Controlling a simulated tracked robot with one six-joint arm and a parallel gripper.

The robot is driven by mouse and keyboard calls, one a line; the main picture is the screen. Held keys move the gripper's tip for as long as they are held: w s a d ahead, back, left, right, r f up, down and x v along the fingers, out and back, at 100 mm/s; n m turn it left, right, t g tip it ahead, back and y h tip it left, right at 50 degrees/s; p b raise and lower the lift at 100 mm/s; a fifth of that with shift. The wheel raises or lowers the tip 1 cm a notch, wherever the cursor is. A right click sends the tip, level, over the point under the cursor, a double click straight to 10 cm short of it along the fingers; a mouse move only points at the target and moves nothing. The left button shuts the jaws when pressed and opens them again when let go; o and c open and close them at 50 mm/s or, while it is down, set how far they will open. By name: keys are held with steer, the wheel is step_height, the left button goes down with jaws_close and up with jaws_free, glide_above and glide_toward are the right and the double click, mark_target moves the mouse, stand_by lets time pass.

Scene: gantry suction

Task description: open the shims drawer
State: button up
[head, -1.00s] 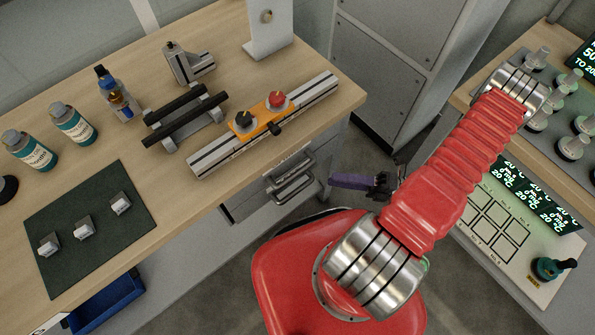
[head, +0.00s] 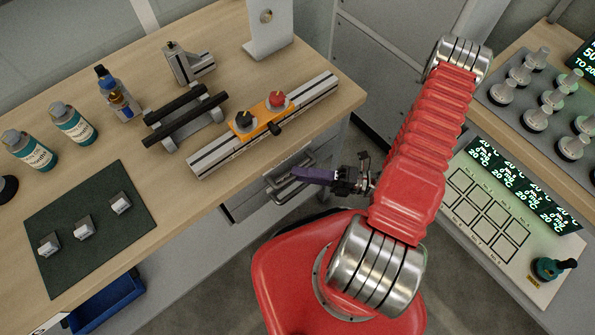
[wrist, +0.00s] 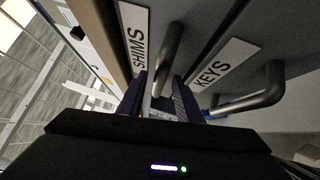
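The shims drawer shows in the wrist view by its white SHIMS label (wrist: 134,38) on a grey front, just under the bench's wooden edge. Its grey bar handle (wrist: 172,45) stands out beside the label. My gripper (wrist: 160,80) is open, with its two purple fingers apart and the near part of this handle in line between them. I see no finger closed on the bar. In the head view my gripper (head: 297,173) is at the drawer fronts below the bench's front edge, and it partly hides the handles.
The keys drawer, with its KEYS label (wrist: 224,66) and bar handle (wrist: 262,92), is close beside my right finger in the wrist view. The wooden bench top (head: 210,215) overhangs the drawers. A panel console (head: 505,215) stands at the right.

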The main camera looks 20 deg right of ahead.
steer(key=shift+x, duration=0.95)
jaws_close()
steer(key=shift+f, duration=0.1)
steer(key=shift+d, duration=0.15)
steer(key=shift+s, duration=0.1)
